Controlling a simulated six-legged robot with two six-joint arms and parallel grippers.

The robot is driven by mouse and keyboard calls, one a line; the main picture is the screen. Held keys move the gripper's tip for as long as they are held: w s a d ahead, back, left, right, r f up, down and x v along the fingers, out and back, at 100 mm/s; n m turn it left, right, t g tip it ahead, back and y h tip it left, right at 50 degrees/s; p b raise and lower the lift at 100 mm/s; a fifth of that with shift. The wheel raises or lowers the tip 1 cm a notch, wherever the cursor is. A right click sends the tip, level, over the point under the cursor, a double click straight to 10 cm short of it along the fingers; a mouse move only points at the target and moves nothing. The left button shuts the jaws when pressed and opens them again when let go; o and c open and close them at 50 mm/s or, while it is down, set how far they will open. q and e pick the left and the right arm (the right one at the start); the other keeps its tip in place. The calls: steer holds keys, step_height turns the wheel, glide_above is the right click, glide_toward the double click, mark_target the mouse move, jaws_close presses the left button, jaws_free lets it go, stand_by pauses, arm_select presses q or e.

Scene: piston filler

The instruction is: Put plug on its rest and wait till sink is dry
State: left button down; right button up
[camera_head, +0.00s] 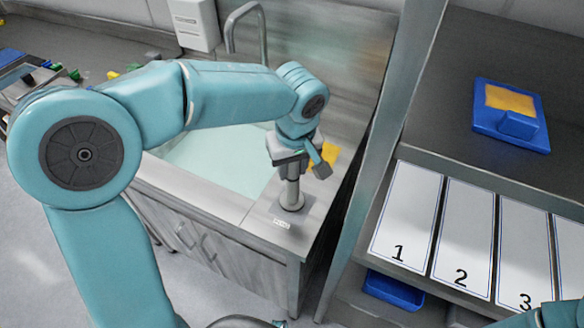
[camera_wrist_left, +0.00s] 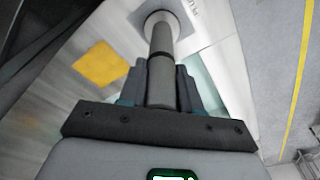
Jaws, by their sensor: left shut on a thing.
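My left gripper (camera_head: 291,165) is above the counter to the right of the sink, pointing down. It is shut on the plug (camera_head: 292,190), a grey upright cylinder. In the left wrist view the plug (camera_wrist_left: 162,80) runs between the two fingers to a round, wider light-grey end (camera_wrist_left: 160,22) at the counter. I cannot tell whether that end is the plug's own foot or its rest. A small label (camera_head: 282,223) is on the counter just in front. The sink (camera_head: 215,160) shows a pale green, smooth surface, partly behind my left arm. My right gripper is out of view.
A yellow cloth or sponge (camera_head: 327,156) lies on the counter behind the gripper. A curved tap (camera_head: 232,30) stands behind the sink. A shelf unit (camera_head: 365,175) rises close on the right, with numbered white panels (camera_head: 408,218) and a blue tray (camera_head: 510,118).

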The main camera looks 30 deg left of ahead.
arm_select(q)
steer(key=shift+f, duration=0.4)
steer(key=shift+f, duration=0.1)
steer(key=c, duration=0.8)
jaws_free()
steer(key=shift+r, duration=0.3)
steer(key=r, duration=0.4)
steer(key=d+r, duration=0.1)
steer(key=r, duration=0.2)
steer(key=s+r+p, duration=0.1)
steer(key=r, duration=0.3)
steer(key=shift+s+d+r, duration=0.1)
steer(key=shift+d+r, duration=0.1)
steer(key=shift+r, duration=0.1)
